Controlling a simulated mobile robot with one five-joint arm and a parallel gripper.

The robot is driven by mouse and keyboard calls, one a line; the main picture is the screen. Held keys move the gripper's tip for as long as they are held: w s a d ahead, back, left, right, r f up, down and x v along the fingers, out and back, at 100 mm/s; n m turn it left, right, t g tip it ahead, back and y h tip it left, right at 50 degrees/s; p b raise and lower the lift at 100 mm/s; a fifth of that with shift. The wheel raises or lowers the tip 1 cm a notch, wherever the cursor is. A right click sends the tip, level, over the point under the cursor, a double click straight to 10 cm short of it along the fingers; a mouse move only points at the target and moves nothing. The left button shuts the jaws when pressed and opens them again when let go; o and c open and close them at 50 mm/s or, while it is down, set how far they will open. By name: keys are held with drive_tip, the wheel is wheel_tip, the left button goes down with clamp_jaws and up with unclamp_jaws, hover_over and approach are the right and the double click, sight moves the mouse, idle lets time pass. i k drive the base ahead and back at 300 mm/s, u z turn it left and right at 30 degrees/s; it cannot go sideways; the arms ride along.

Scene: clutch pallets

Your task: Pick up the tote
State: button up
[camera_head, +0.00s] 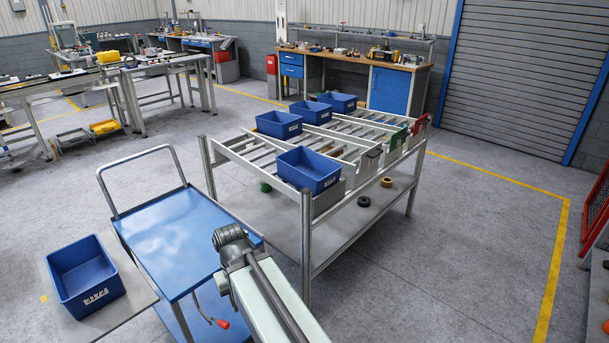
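A blue open tote (84,275) with a white label on its front stands on a grey surface at the lower left. Another blue tote (309,170) sits at the near end of the sloped roller rack (305,232). Two more blue totes, one at the rack's left (279,125) and one farther back (338,102), stand on the rollers, with a third (311,112) between them. The totes' insides that show look empty. My arm reaches up from the bottom centre, in front of the blue cart. My gripper's fingers do not show.
A blue platform cart (182,238) with a grey push handle stands between the lower-left tote and the rack. Tape rolls (364,201) lie on the rack's lower shelf. Workbenches (350,58) line the back. The floor at right is clear up to a red mesh barrier (597,205).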

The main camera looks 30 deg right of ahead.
sight(302, 166)
drive_tip(key=u, duration=0.05)
drive_tip(key=i, duration=1.45)
drive_tip(key=z, duration=0.05)
